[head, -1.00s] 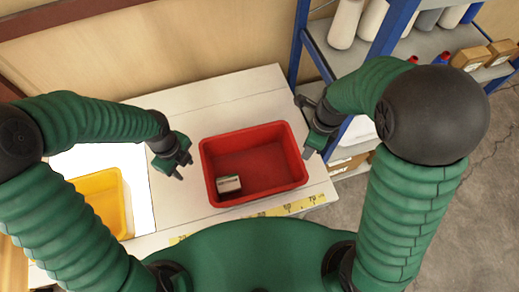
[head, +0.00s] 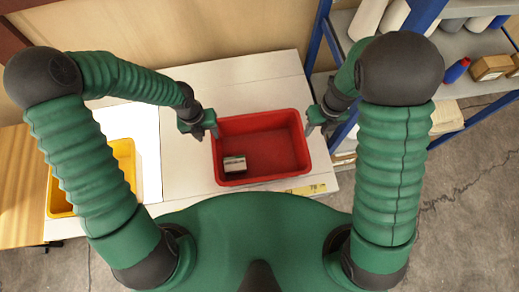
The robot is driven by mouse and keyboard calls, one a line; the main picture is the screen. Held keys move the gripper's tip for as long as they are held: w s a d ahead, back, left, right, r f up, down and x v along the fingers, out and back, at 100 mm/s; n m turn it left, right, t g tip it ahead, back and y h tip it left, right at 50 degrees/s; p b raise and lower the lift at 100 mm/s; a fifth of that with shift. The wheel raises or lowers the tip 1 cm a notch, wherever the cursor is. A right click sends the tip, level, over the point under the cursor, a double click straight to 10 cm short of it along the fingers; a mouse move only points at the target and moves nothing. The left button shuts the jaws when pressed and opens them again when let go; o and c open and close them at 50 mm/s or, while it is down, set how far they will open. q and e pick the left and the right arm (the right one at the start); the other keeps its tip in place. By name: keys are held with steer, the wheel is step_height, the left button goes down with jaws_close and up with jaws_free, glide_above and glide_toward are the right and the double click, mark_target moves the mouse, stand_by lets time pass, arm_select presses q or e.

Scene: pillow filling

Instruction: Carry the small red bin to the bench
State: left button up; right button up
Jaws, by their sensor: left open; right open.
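The small red bin (head: 262,122) sits on the white bench (head: 240,85) in the middle of the head view. A small box (head: 235,164), pale on top and dark at the side, lies inside it near the front left corner. My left gripper (head: 208,132) is open at the bin's left rim, with its fingertips close to the wall. My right gripper (head: 318,130) is open just off the bin's right rim. I cannot tell whether either gripper touches the bin.
A yellow bin (head: 128,160) stands on the left, by a bright white panel (head: 148,128). A blue-framed shelf (head: 320,40) with bottles and small boxes (head: 491,67) is close on the right. A yellow measuring strip (head: 305,190) runs along the bench's front edge. A wall closes off the back.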

arm_select(q)
steer(key=f, duration=0.3)
steer(key=d+f, duration=0.1)
steer(key=f, duration=0.1)
steer(key=shift+s+f, duration=0.1)
steer(key=shift+f, duration=0.05)
arm_select(e)
glide_above(306, 146)
steer(key=d, duration=0.1)
step_height(306, 146, down, 5)
arm_select(q)
steer(key=f, duration=0.5)
steer(key=shift+a+f, duration=0.2)
steer(key=shift+a, duration=0.15)
arm_select(e)
steer(key=f, duration=0.2)
steer(key=a+f, duration=0.1)
steer(key=f, duration=0.2)
steer(key=shift+w+a+f, duration=0.15)
steer(key=shift+f, duration=0.1)
arm_select(q)
steer(key=shift+d+f, duration=0.1)
steer(key=shift+f, duration=0.25)
arm_select(e)
steer(key=shift+f, duration=0.35)
arm_select(q)
steer(key=shift+d, duration=0.2)
arm_select(e)
steer(key=shift+d, duration=0.3)
